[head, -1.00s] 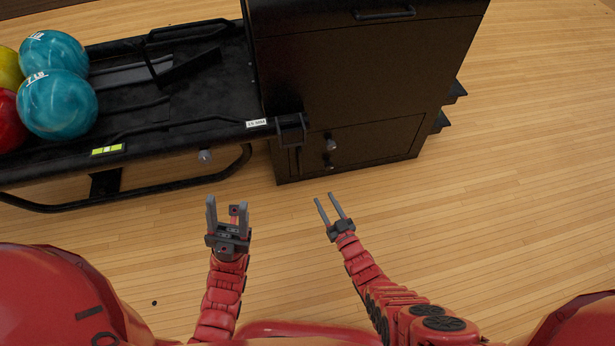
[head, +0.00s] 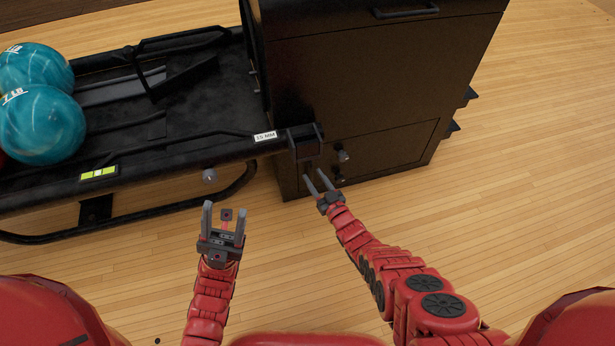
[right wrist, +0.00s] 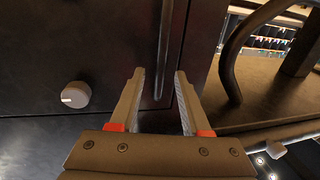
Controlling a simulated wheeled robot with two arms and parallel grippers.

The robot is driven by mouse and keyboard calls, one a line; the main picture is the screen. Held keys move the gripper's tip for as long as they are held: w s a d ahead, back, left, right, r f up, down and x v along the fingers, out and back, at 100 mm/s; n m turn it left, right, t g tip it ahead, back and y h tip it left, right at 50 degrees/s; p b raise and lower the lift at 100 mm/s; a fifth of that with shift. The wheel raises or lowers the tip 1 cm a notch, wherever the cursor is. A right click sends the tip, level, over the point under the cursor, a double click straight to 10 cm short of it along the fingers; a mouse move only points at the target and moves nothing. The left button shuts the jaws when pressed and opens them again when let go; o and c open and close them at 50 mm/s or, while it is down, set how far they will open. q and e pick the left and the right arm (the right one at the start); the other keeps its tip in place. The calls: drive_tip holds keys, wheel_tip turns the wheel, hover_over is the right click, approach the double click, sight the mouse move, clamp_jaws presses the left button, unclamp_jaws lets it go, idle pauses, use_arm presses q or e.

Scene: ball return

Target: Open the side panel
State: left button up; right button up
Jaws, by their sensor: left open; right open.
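The side panel (head: 392,143) is a dark door low on the black cabinet's front, and it looks shut. In the right wrist view a pale-faced knob (right wrist: 75,95) is left of the fingers. A slim upright bar (right wrist: 166,40) on the dark face lines up between the open fingertips of my right gripper (right wrist: 160,76); contact cannot be told. In the head view my right gripper (head: 316,177) is at the panel's lower left. My left gripper (head: 225,210) is open and empty over the floor.
The ball rack (head: 180,170) with teal balls (head: 42,125) adjoins the cabinet on the left. Its curved lower tube (head: 150,220) is near my left gripper. A top drawer handle (head: 405,11) is higher up.

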drive_tip(key=shift+w+a, duration=0.1)
drive_tip(key=shift+w, duration=0.1)
clamp_jaws()
idle(1.4)
